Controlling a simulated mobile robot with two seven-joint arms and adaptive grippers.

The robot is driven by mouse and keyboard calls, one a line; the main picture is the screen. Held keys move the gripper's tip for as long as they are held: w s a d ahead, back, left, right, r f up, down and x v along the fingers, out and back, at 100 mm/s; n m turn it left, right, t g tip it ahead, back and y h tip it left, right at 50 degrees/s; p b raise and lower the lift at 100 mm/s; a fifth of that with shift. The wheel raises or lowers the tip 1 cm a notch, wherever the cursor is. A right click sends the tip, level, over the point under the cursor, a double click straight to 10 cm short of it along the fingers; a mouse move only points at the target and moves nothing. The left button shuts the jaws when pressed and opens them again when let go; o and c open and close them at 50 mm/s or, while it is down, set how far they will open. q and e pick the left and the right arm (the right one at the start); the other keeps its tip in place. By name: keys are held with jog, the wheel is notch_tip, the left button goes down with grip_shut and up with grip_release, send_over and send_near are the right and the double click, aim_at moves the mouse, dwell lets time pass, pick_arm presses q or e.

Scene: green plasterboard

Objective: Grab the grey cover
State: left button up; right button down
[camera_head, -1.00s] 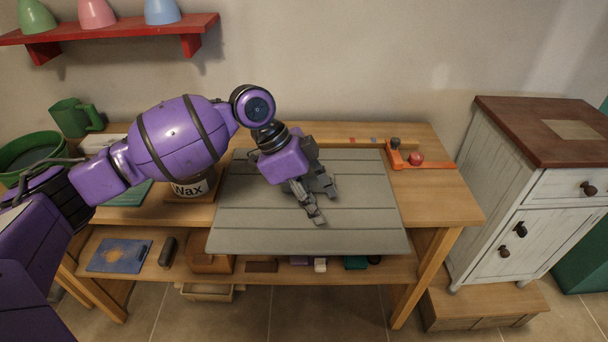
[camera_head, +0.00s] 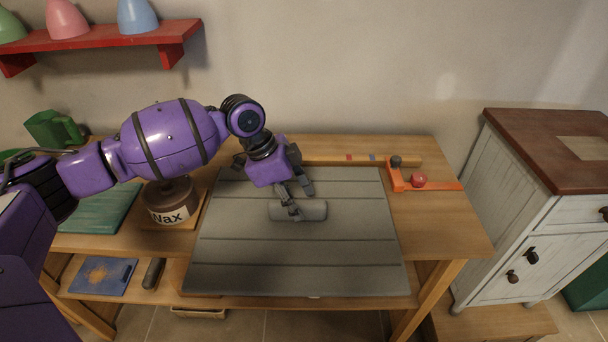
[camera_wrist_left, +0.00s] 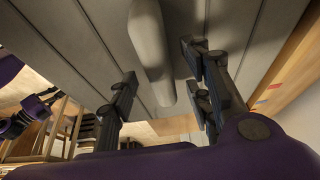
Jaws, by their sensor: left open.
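The grey cover (camera_head: 300,262) is a flat panel of planks lying over the worktable. A rounded grey handle (camera_head: 314,211) sits on it, near its middle. In the left wrist view the handle (camera_wrist_left: 150,45) runs between the two spread fingers of my left gripper (camera_wrist_left: 160,72), with gaps on both sides. The plank surface of the cover (camera_wrist_left: 70,30) lies behind the fingers.
A Wax tin (camera_head: 172,203) stands left of the cover, below my arm. A white cabinet (camera_head: 530,215) stands to the right. A red wall shelf (camera_head: 110,38) hangs at upper left.

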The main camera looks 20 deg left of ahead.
pick_arm(q)
jog(key=shift+w+d+f, duration=0.1)
jog(key=shift+d+f, duration=0.1)
jog(key=shift+f, duration=0.25)
jog(key=c, duration=1)
grip_shut()
pick_arm(e)
jog(key=shift+s, duration=0.15)
